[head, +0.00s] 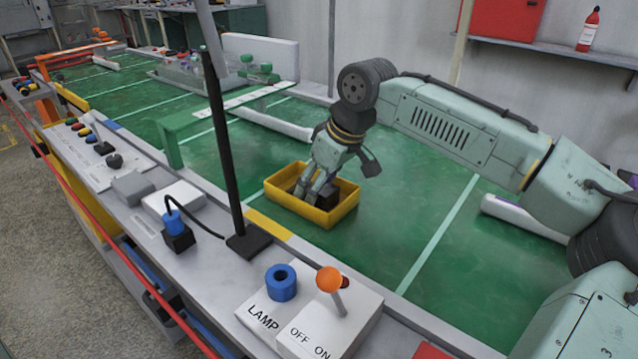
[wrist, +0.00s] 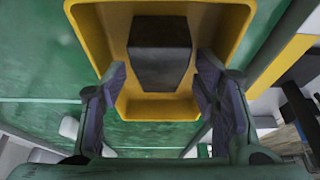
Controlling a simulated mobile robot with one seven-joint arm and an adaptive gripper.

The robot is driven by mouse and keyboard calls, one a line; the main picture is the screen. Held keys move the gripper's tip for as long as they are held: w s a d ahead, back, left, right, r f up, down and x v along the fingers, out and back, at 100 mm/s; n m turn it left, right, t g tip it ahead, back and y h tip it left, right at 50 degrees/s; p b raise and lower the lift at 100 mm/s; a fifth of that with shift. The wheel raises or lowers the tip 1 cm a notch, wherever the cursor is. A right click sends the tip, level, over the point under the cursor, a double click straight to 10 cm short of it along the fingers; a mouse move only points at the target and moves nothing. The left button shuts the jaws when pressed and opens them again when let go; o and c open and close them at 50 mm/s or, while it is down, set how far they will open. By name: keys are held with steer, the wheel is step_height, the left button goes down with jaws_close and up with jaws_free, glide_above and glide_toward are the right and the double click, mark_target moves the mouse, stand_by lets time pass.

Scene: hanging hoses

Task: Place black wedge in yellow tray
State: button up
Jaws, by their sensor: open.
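The yellow tray (head: 338,212) stands on the green table surface in the head view; its rim and floor also show in the wrist view (wrist: 160,105). The black wedge (wrist: 160,50) lies inside the tray, on its floor, in the wrist view. In the head view the wedge (head: 327,196) is a dark shape partly behind my fingers. My gripper (head: 305,192) reaches down over the tray from above. In the wrist view its two fingers (wrist: 160,95) are apart, one toward each side of the wedge's near end, with nothing held between them.
A black post (head: 222,140) on a square base rises left of the tray. A lamp switch box (head: 330,315) with an orange knob stands in front. A green bridge-like frame (head: 215,112) stands behind left.

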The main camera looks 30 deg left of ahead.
steer(key=shift+r, duration=0.1)
steer(key=v, duration=1.2)
steer(key=shift+p, duration=0.35)
